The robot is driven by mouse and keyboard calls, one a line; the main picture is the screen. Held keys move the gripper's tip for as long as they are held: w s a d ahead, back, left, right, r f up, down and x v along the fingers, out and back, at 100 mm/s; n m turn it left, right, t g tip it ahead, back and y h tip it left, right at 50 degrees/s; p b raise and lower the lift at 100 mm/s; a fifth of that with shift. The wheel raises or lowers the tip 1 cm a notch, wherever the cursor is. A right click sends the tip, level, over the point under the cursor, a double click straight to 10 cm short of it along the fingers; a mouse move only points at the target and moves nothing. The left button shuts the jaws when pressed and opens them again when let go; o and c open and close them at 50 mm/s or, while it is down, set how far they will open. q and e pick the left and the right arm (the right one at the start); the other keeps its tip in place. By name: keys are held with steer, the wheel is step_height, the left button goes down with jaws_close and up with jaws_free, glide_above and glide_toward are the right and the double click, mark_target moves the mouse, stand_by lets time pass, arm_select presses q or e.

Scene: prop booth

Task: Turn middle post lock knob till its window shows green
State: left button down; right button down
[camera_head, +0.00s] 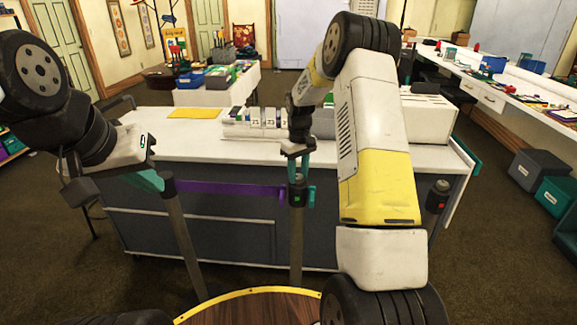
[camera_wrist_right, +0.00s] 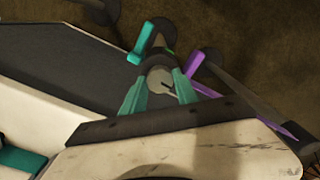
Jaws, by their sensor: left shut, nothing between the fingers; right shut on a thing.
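The middle post (camera_head: 297,245) stands upright in front of the counter, with a dark head on top. A small green spot shows on the front of that head. My right gripper (camera_head: 298,168) points down onto the post top. In the right wrist view, its teal fingers (camera_wrist_right: 160,92) are shut on the round grey lock knob (camera_wrist_right: 160,77), which has a dark slot mark. The knob is hidden by the fingers in the head view. My left gripper (camera_head: 152,180) is shut and empty beside the top of the left post (camera_head: 184,235); contact cannot be told.
A purple belt (camera_head: 230,189) spans from the left post to the middle post. A teal clip (camera_head: 311,196) sits on the middle post's right side. The right post (camera_head: 437,200) shows a red spot. The white-topped counter (camera_head: 180,145) stands close behind the posts.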

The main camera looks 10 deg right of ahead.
mark_target(298, 176)
steer(key=c, duration=0.9)
jaws_free()
steer(key=shift+r, duration=0.1)
step_height(298, 176, up, 8)
steer(key=shift+f, duration=0.15)
